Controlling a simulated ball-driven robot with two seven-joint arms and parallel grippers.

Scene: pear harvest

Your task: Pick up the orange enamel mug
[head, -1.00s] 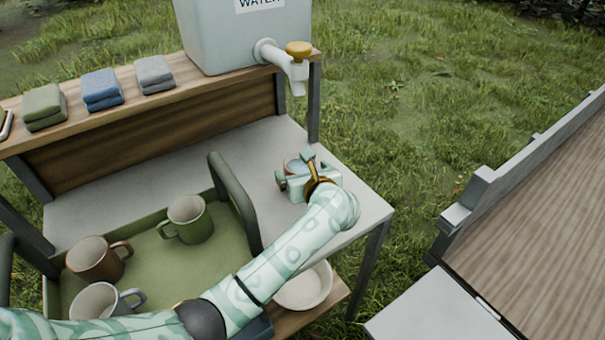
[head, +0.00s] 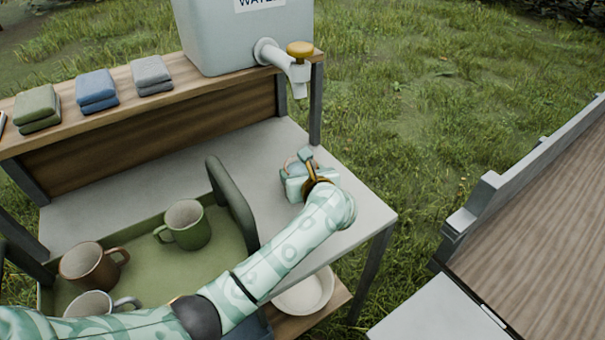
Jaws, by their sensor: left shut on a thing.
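The orange enamel mug (head: 289,162) is at the right part of the grey counter, below the water tap. Only a bit of its orange-brown rim and inside shows; my left gripper hides the rest. My left gripper (head: 302,170) is shut on this mug, its arm reaching in from the lower left. I cannot tell whether the mug's base touches the counter. My right gripper is not in view.
A green tray (head: 150,262) with raised end handles holds a green mug (head: 187,225), a brown mug (head: 90,266) and a grey mug (head: 92,305). A water tank (head: 235,35) with a tap (head: 296,66) stands on the shelf above. A white bowl (head: 305,292) sits below.

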